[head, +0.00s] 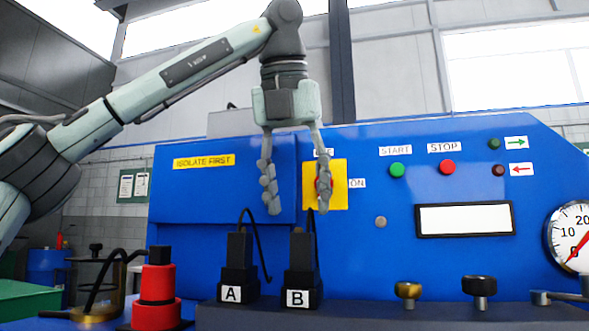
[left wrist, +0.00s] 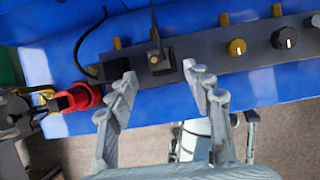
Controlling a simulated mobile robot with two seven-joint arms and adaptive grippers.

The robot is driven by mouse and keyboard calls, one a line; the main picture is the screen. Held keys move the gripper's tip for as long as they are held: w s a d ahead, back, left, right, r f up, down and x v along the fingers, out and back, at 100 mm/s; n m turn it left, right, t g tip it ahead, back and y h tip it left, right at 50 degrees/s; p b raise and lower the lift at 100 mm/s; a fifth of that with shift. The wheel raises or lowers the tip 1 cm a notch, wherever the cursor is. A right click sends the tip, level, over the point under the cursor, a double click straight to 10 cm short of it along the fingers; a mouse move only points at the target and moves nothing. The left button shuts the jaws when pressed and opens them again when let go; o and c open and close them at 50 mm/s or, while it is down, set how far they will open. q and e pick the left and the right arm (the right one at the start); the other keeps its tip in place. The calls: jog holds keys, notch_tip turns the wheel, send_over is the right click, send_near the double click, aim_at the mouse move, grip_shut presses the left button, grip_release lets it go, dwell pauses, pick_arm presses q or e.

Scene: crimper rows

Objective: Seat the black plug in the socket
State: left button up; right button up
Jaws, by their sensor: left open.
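Two black plugs with black cables stand upright in black sockets on the ledge: one plug (head: 239,249) at the socket marked A (head: 232,293), one plug (head: 300,251) at the socket marked B (head: 299,297). I cannot tell how deep either sits. My left gripper (head: 296,208) is open and empty, pointing down above the B plug. In the left wrist view its fingers (left wrist: 160,78) are spread, with a black plug (left wrist: 155,55) beyond and between the tips. The other plug is partly hidden by the left finger. My right gripper is not in view.
A red fitting (head: 157,290) with a black top and cable stands left of the sockets. A brass knob (head: 408,292) and a black knob (head: 479,288) stand on the right. The blue panel (head: 360,240) rises behind, with a yellow switch plate (head: 338,180) behind the fingers.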

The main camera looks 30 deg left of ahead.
pick_arm(q)
jog(key=v, duration=0.4)
jog(key=shift+s+r, duration=0.1)
jog(key=shift+r, duration=0.05)
dwell(0.4)
